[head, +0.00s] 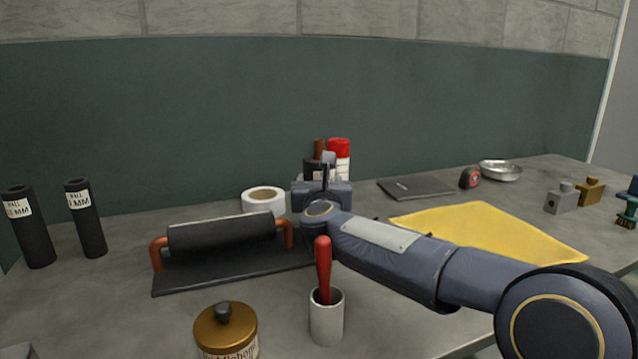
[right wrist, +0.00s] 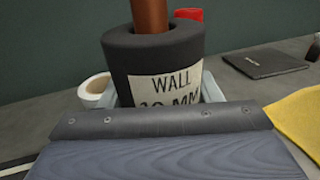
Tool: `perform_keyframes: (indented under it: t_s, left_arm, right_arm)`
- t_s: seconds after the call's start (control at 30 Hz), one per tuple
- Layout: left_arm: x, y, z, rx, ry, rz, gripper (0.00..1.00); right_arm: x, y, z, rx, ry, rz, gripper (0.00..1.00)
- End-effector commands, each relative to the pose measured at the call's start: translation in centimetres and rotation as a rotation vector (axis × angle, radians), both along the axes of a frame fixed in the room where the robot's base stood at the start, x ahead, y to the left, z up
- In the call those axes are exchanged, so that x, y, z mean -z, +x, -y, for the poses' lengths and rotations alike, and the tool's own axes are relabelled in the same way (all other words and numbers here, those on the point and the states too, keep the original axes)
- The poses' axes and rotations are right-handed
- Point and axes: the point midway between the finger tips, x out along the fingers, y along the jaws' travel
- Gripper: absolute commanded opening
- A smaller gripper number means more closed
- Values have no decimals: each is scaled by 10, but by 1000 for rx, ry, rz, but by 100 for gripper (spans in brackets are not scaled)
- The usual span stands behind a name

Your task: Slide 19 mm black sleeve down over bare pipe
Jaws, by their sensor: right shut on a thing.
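The black sleeve (right wrist: 135,60), with a white "WALL" label whose number is partly cut off, stands upright in the right wrist view. The bare copper pipe (right wrist: 150,17) rises out of its top opening, so the sleeve is around the pipe. In the head view the pipe top (head: 319,147) and a little of the sleeve (head: 310,167) show behind my right gripper (head: 322,187). My right gripper is shut on the sleeve, a finger on either side in the wrist view. The sleeve's lower end and the pipe's foot are hidden. My left gripper is not in view.
Two other black sleeves (head: 32,230) (head: 88,220) stand at left. A copper pipe stand with a black covering (head: 225,232) lies in front of a white tape roll (head: 263,197). A red-topped can (head: 340,158) is close behind my gripper. A cup (head: 327,322) and brass tin (head: 227,335) stand in front.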

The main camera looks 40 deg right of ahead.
Motion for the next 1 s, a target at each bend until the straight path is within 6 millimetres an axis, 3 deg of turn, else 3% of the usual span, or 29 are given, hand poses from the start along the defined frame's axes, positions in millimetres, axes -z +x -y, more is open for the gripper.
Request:
perform_keyframes:
  t_s: [0.37, 0.4, 0.6, 0.87, 1.0]
  left_arm:
    - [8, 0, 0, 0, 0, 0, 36]
    - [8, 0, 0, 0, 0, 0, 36]
    - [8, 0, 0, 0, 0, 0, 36]
    - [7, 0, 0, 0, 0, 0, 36]
    - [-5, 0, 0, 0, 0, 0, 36]
  right_arm:
    - [6, 0, 0, 0, -1, 1, 35]
    - [6, 0, 0, 0, -1, 1, 59]
    - [6, 0, 0, 0, -1, 0, 83]
    - [6, 0, 0, 0, -1, -1, 83]
    - [-5, 0, 0, 0, -1, -1, 83]
